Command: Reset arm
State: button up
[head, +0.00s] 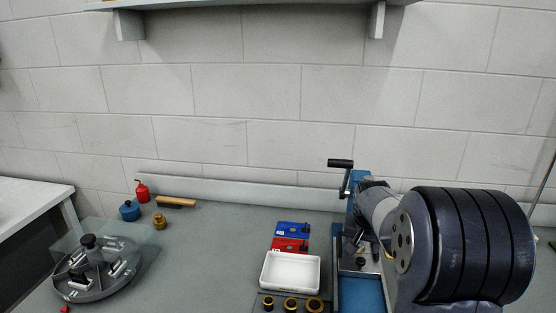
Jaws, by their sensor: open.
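My arm shows large and close at the lower right, as dark grey, rounded links with broad black bands and a round, holed plate. It stands in front of the right part of the bench and hides what lies behind it. My gripper is not in this view, so its fingers and anything near them cannot be seen.
A grey bench (210,255) holds a round fixture (95,270), a red bottle (142,190), a blue pot (129,211), a brass piece (159,221), a white tray (290,271), blue (292,229) and red (289,245) boxes, and a cranked blue machine (357,180). A shelf (250,3) hangs above.

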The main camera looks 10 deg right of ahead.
aim_at(361, 265)
jog(key=x, duration=0.7)
jog(key=shift+f+p, duration=0.3)
jog(key=shift+p, duration=0.05)
jog(key=shift+s+f, duration=0.15)
jog(key=shift+f, duration=0.05)
jog(key=shift+s+a, duration=0.2)
jog(key=shift+s, duration=0.6)
